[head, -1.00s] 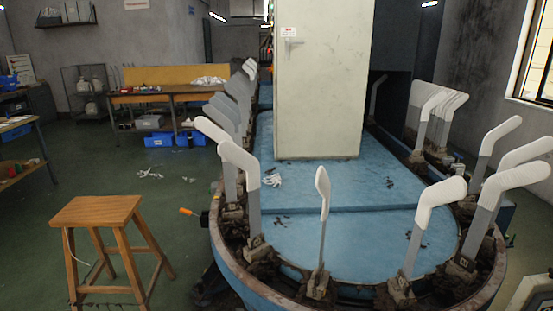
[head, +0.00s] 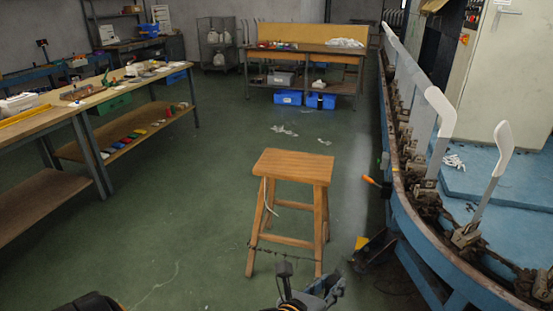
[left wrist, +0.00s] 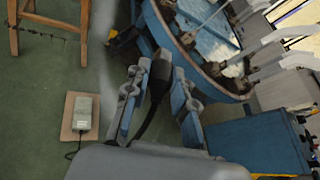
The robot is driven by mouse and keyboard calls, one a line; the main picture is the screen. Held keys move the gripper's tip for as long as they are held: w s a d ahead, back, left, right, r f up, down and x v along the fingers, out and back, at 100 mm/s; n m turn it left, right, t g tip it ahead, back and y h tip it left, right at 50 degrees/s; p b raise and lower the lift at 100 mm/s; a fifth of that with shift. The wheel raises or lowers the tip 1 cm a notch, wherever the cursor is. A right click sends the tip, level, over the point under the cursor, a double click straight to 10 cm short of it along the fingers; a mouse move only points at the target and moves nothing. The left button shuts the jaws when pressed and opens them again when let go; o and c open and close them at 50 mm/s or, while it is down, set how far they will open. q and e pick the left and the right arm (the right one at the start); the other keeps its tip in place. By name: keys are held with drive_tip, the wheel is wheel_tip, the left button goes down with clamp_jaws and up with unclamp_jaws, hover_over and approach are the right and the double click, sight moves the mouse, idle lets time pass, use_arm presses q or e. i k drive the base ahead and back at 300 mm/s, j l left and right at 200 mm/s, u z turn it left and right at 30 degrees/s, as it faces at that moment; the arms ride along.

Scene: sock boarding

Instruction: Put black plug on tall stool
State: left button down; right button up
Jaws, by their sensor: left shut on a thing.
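The tall wooden stool (head: 293,165) stands upright on the green floor in the middle of the head view, and its seat is bare. My left gripper (head: 310,292) shows at the bottom edge of the head view, below and in front of the stool. In the left wrist view, the left gripper (left wrist: 157,88) is shut on the black plug (left wrist: 160,72), whose black cord runs back between the fingers. The plug (head: 285,269) also sticks up in the head view, apart from the stool. Stool legs (left wrist: 47,22) show in the left wrist view. My right gripper is out of view.
A blue-rimmed oval machine (head: 425,232) with white sock forms (head: 440,118) stands to the right. A long workbench (head: 75,105) is at the left. A grey box (left wrist: 82,112) lies on a brown board on the floor. The floor left of the stool is clear.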

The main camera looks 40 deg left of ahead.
sight(289, 166)
drive_tip(key=j, duration=0.55)
drive_tip(key=k+j+z, duration=0.1)
drive_tip(key=j, duration=0.45)
drive_tip(key=k+j, duration=0.1)
drive_tip(key=j, duration=0.45)
drive_tip(key=k+j+z, duration=0.1)
drive_tip(key=j, duration=0.5)
drive_tip(key=i+j+z, duration=0.1)
drive_tip(key=i+j, duration=0.75)
drive_tip(key=j, duration=0.3)
drive_tip(key=i+j+z, duration=0.1)
drive_tip(key=i, duration=0.25)
